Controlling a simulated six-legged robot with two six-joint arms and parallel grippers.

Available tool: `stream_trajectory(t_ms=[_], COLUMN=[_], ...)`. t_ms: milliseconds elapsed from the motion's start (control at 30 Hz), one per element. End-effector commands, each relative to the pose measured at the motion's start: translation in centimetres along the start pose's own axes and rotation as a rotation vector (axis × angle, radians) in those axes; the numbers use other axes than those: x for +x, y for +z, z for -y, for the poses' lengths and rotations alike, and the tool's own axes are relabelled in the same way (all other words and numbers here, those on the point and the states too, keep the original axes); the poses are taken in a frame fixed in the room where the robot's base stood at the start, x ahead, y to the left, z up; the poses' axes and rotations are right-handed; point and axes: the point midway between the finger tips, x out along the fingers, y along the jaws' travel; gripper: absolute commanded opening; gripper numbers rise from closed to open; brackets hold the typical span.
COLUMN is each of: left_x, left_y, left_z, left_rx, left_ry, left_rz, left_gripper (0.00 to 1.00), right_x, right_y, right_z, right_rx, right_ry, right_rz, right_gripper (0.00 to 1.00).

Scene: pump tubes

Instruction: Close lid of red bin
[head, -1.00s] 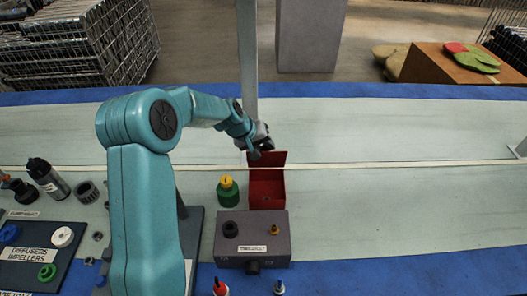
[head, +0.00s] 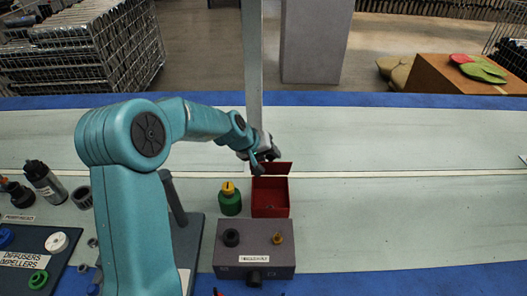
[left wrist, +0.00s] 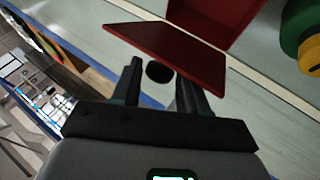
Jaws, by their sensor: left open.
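The red bin (head: 270,197) stands on the pale bench top with its lid (head: 272,169) raised at the back edge. The lid shows large in the left wrist view (left wrist: 175,55), with part of the bin body (left wrist: 215,15) beyond it. My left gripper (head: 265,160) is behind the lid at its upper left. In the left wrist view my left gripper (left wrist: 157,85) is open, its two fingers apart and close to the lid's edge. I cannot tell whether they touch it. My right gripper is not in view.
A green bottle with a yellow cap (head: 230,200) stands just left of the bin. A grey box with knobs (head: 255,250) stands in front of it. A pale post (head: 252,60) rises behind. The bench to the right is clear.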

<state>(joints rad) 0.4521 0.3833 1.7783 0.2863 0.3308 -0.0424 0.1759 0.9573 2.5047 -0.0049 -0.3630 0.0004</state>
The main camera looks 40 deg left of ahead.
Motion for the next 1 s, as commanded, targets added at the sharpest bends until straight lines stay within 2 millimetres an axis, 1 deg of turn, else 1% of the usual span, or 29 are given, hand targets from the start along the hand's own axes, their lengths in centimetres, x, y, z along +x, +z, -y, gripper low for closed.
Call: stream_trajectory(t_ms=[67, 167, 400, 500, 600, 700, 800, 1000], left_x=[-0.8, -2.6, -9.0, -11.5, -13.6, -15.0, -15.9, -16.3], left_y=[-0.1, -0.2, -0.2, -0.1, -0.1, -0.1, -0.1, 0.0], left_z=[0.0, -0.1, 0.0, 0.0, 0.0, 0.0, 0.0, 0.0], left_rx=[0.0, 0.0, 0.0, 0.0, 0.0, -0.001, -0.001, -0.001], left_ry=[0.0, 0.001, 0.001, 0.0, 0.0, 0.0, 0.0, 0.0], left_rz=[-0.003, -0.005, -0.008, -0.006, -0.007, -0.005, -0.004, -0.002], left_gripper=[0.43, 0.43, 0.43, 0.43, 0.43, 0.43, 0.43, 0.43], right_x=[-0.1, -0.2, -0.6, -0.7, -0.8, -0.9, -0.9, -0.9], right_y=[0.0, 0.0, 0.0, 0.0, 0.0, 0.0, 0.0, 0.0], right_z=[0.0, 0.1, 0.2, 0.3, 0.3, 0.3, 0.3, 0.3], right_rx=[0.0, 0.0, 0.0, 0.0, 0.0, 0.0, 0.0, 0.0], right_ry=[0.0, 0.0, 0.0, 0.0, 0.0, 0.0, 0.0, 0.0], right_rz=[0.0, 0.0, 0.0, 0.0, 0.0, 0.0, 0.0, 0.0], right_gripper=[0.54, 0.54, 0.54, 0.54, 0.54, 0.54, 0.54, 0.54])
